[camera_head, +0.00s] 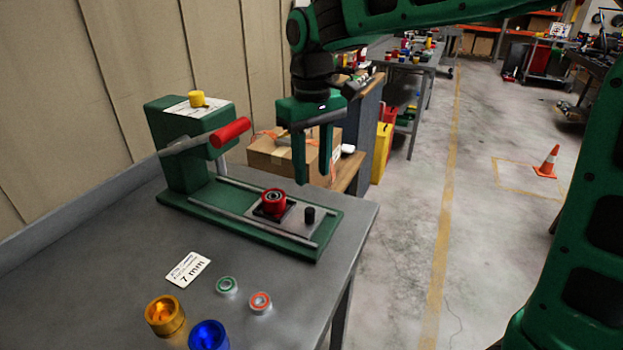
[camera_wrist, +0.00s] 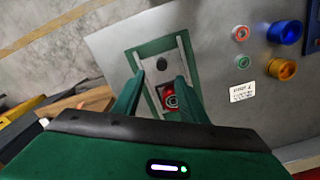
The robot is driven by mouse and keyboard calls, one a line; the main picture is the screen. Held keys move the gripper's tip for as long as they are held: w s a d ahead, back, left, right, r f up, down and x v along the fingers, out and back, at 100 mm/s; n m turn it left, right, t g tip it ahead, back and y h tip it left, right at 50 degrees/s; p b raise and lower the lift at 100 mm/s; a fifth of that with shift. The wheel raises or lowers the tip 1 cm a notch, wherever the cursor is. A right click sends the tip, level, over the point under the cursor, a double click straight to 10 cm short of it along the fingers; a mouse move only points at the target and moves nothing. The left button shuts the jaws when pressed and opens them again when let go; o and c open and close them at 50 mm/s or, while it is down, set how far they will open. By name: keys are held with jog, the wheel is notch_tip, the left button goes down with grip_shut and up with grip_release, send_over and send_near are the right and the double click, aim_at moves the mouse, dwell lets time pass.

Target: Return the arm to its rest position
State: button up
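My gripper (camera_head: 313,155) hangs from my green arm above the right end of a green press-like fixture (camera_head: 190,147) on the grey table. Its two fingers point down and stand apart, with nothing between them that I can see. In the wrist view my gripper (camera_wrist: 157,88) is also open, with the fixture's base below it. A red wheel-like part (camera_head: 274,203) sits on the fixture's sliding plate, next to a black knob (camera_head: 309,215). The red part (camera_wrist: 170,100) appears below and between the fingers in the wrist view, apart from them.
A cardboard box (camera_head: 267,153) stands behind. Open floor with an orange cone (camera_head: 547,163) lies right.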

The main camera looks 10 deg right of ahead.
jog(key=shift+r, duration=0.1)
jog(key=s+d+f+m, duration=0.1)
jog(key=s+d+m, duration=0.3)
jog(key=d, duration=0.6)
jog(key=s+d+f+m, duration=0.2)
jog(key=s+d, duration=0.4)
jog(key=d, duration=0.5)
jog(key=s+d+f+m, duration=0.3)
jog(key=s+d, duration=0.1)
jog(key=s, duration=0.4)
jog(key=s+d+f+m, duration=0.2)
jog(key=s+d, duration=0.3)
jog(key=s, duration=0.3)
jog(key=shift+s+f+m, duration=0.15)
jog(key=shift+f+m, duration=0.25)
jog(key=shift+f, duration=0.3)
jog(key=shift+d, duration=0.1)
jog(key=shift+w+f, duration=0.25)
jog(key=shift+w, duration=0.4)
